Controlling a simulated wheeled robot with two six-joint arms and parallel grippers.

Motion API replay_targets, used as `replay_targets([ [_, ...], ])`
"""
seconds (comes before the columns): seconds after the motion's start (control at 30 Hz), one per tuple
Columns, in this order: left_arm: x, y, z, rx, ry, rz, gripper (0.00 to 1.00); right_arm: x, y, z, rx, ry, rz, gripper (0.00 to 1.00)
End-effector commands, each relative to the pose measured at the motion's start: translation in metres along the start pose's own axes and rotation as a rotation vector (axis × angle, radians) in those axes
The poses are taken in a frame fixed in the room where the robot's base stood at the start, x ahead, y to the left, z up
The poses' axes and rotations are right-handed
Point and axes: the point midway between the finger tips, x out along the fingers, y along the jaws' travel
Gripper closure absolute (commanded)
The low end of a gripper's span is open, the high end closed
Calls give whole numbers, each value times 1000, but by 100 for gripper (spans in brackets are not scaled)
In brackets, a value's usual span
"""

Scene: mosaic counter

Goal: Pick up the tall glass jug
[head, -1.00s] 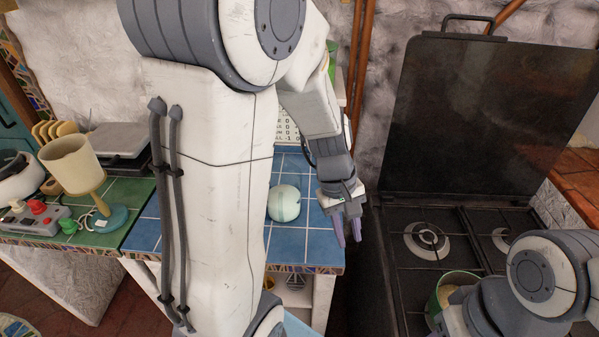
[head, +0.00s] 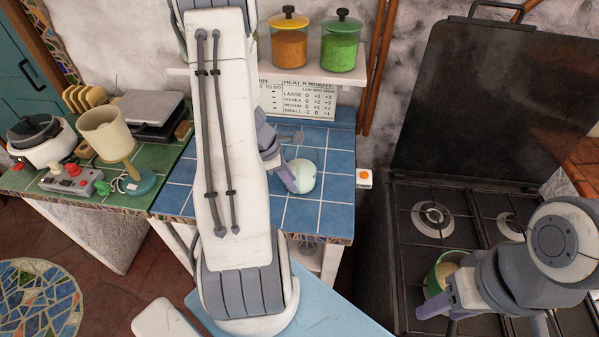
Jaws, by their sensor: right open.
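I cannot make out a tall glass jug in the head view. Something small and glassy (head: 308,249) shows under the front edge of the blue-tiled counter, too unclear to name. My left gripper (head: 288,178) is over the blue counter, with a purple finger close beside a pale green and white rounded object (head: 304,177). My arm hides much of it, and I cannot tell whether it touches the object or how wide the jaws are. My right gripper (head: 446,304) is open at the front of the stove, beside a green pot (head: 437,287).
Lidded glass jars, orange (head: 289,47) and green (head: 340,49), stand on a wall shelf. The stove's black lid (head: 490,100) stands raised. The blue counter's right side is clear.

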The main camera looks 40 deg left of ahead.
Motion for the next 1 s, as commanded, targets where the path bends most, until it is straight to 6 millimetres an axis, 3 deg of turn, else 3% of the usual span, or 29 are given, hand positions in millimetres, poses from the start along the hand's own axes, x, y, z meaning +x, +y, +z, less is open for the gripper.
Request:
replay_targets([
  [0.33,45,-4,0,1,0,-3,71,4,0,0,0,0,0,50],
  [0.67,52,-3,0,3,0,2,71,4,0,0,1,0,0,50],
  [0.77,52,-3,0,3,0,2,100,4,0,0,1,0,0,50],
  [1.0,52,-3,0,3,0,3,100,4,0,0,1,0,0,50],
])
